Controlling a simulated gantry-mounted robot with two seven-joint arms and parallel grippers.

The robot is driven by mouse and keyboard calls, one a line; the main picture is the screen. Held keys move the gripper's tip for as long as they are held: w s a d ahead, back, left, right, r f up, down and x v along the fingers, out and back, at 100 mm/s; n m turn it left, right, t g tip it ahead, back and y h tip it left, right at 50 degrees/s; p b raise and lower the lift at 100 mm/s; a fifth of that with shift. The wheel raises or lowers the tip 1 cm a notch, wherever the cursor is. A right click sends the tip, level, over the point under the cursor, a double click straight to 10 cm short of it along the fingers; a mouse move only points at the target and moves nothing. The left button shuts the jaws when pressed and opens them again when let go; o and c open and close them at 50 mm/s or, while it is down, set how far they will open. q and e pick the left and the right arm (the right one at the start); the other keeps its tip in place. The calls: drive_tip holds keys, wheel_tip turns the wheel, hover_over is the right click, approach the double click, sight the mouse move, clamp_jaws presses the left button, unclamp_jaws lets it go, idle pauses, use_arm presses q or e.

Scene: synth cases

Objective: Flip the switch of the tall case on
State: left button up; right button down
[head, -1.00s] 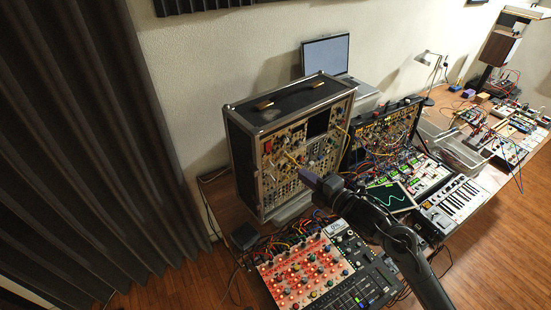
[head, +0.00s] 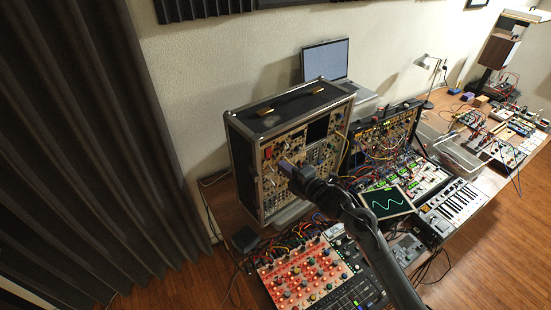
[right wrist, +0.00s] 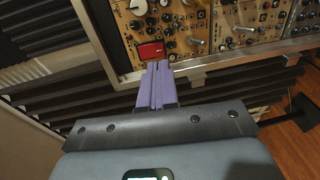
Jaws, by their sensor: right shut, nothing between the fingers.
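The tall case (head: 290,104) stands upright against the wall, with a black body, metal edges and a beige panel full of knobs and cables. The panel (right wrist: 232,24) also shows in the right wrist view. A red rectangular part (right wrist: 151,50), which looks like a switch, sits near the panel's edge; its on or off position cannot be told. It shows small in the head view (head: 268,153). My right gripper (head: 284,165) is shut and empty in front of the panel. Its purple fingertips (right wrist: 158,66) appear just beside the red part; contact cannot be told. My left gripper is not in view.
A lower case with many cables (head: 385,135) stands to the right, with a laptop (head: 326,60) behind.

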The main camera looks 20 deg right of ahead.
sight(270, 157)
drive_tip(key=shift+p+x, duration=0.6)
drive_tip(key=shift+x, duration=1.9)
drive_tip(key=shift+w+f+b, duration=0.15)
drive_tip(key=shift+f+b, duration=0.25)
drive_tip(key=shift+b, duration=0.5)
drive_tip(key=shift+r, duration=0.3)
drive_tip(key=shift+p, duration=0.3)
